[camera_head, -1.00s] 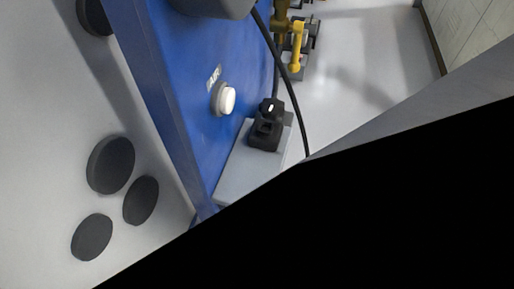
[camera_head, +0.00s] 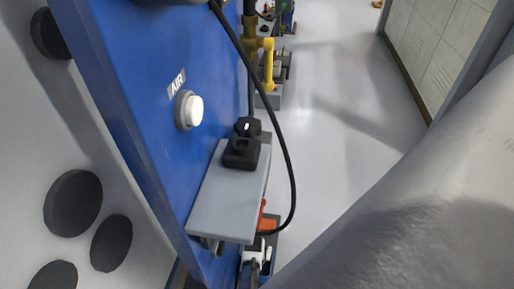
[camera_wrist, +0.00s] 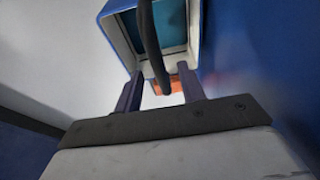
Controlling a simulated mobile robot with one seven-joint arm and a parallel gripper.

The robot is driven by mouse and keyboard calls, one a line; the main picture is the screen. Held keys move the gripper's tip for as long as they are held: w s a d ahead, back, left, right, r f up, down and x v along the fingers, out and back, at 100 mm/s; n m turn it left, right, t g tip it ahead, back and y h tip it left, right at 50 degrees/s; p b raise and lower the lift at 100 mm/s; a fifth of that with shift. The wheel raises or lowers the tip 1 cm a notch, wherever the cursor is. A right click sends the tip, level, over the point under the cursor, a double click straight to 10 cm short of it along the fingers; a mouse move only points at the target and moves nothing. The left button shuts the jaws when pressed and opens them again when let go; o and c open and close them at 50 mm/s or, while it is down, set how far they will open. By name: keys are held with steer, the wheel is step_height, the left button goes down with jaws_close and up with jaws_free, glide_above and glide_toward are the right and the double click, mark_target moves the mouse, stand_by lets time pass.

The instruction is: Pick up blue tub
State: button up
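In the wrist view my gripper (camera_wrist: 159,72) is open, with its two dark fingers apart. A box-like thing (camera_wrist: 112,36) with a blue outer edge, pale inner walls and a teal inside lies beyond the fingertips. I cannot tell for sure whether it is the blue tub. A black cable crosses in front of it and hangs down between the fingers. A small orange thing (camera_wrist: 176,84) shows between the fingers, beyond them. Nothing appears held. I cannot make out a blue tub for certain in the head view, and my gripper does not show there.
A blue panel (camera_head: 140,90) with a white AIR button (camera_head: 190,110) stands at the left. A grey shelf (camera_head: 222,205) on it bears a black device (camera_head: 241,153). A black cable (camera_head: 285,150) loops beside the shelf. Open pale floor (camera_head: 335,90) lies to the right.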

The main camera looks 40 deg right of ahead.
steer(key=b+x, duration=0.4)
steer(key=shift+f, duration=0.3)
steer(key=shift+r, duration=0.1)
steer(key=shift+c, duration=0.4)
jaws_close()
stand_by(0.6)
